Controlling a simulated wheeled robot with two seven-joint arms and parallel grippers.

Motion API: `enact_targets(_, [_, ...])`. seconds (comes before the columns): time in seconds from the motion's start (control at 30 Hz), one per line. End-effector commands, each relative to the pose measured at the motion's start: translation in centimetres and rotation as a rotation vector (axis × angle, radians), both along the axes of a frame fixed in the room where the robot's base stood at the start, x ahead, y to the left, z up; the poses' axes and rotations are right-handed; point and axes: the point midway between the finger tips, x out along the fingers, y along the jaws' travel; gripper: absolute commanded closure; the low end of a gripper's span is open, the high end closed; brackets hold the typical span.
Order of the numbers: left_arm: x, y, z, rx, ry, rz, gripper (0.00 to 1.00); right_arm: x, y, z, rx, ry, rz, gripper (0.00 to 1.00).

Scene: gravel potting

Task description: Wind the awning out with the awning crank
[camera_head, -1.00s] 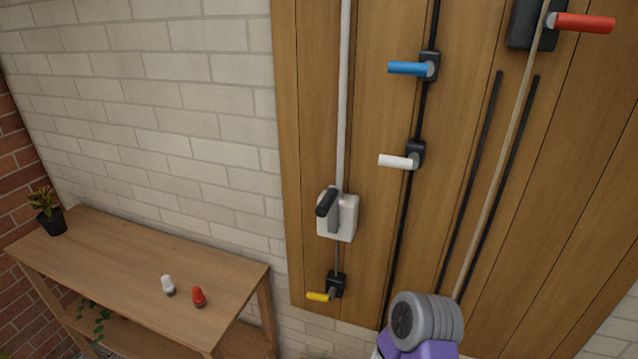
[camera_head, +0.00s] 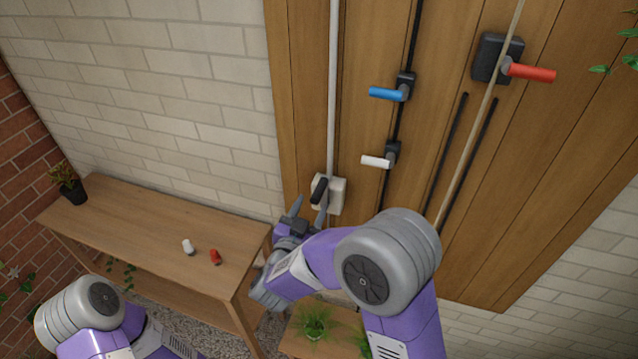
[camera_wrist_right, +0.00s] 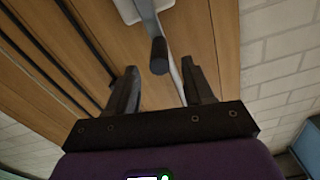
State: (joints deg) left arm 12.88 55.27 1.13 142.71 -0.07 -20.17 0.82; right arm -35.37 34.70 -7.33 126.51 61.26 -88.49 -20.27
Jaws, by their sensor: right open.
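A white crank box (camera_head: 333,192) with a dark handle (camera_head: 319,190) sits low on the wooden panel, at the foot of a white pole. I take it to be the awning crank. My right gripper (camera_head: 308,212) is open just below and left of it, fingers pointing up. In the right wrist view, the crank's dark grip (camera_wrist_right: 158,56) shows ahead, beyond the gap between my open fingers (camera_wrist_right: 160,82), with nothing held. My left arm shows at the lower left, but its gripper does not.
Blue (camera_head: 388,93), white (camera_head: 376,161) and red (camera_head: 530,72) handles stick out from the panel to the right. A wooden bench (camera_head: 150,222) stands at the left with a plant pot (camera_head: 73,192), a small white item (camera_head: 188,247) and a small red item (camera_head: 215,257).

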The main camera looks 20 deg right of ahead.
Motion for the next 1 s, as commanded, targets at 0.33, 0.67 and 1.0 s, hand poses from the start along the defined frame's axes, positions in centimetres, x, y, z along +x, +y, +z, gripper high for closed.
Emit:
enact_targets(0.33, [0.0, 0.0, 1.0, 0.000, 0.000, 0.000, 0.57, 4.4, -3.1, -0.1, 0.001, 0.001, -0.002, 0.48])
enact_targets(0.67, [0.0, 0.0, 1.2, 0.000, 0.000, 0.000, 0.57, 5.5, -3.8, -0.2, 0.001, 0.003, 0.002, 0.48])
enact_targets(1.0, [0.0, 0.0, 1.2, 0.000, 0.000, 0.000, 0.57, 5.5, -3.7, -0.2, 0.001, 0.003, 0.003, 0.84])
